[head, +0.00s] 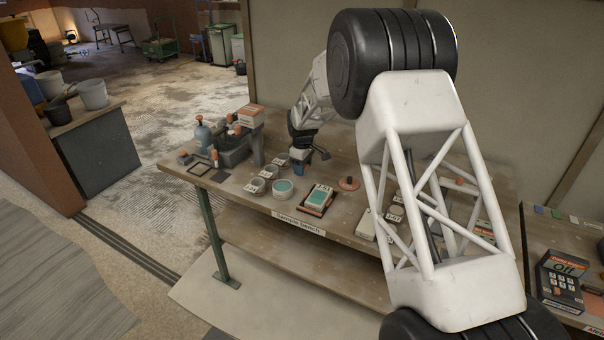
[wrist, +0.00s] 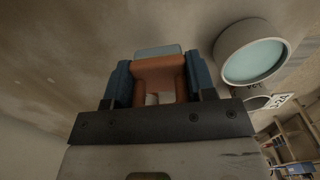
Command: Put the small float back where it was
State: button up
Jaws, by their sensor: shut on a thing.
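My gripper (head: 302,160) is over the sample bench (head: 345,222), beside the cups. In the wrist view my gripper (wrist: 160,85) has its two blue fingers shut on the orange handle of the small float (wrist: 160,66). A pale grey-green edge shows beyond the handle. In the head view the float is mostly hidden by the gripper, and I cannot tell whether it touches the bench. A dark frame (head: 198,168) and a dark square (head: 221,177) lie at the bench's left end.
A cup with teal contents (head: 283,189) stands near the gripper; it also shows in the wrist view (wrist: 252,52). A blue bottle (head: 203,136) and a dark bin (head: 234,154) stand left.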

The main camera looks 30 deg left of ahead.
aim_at(302, 179)
jog(key=shift+w+a, duration=0.1)
jog(key=shift+w+a, duration=0.15)
jog(key=shift+f, duration=1.8)
jog(key=shift+f, duration=0.15)
jog(key=o, duration=0.8)
jog(key=shift+r, duration=6.15)
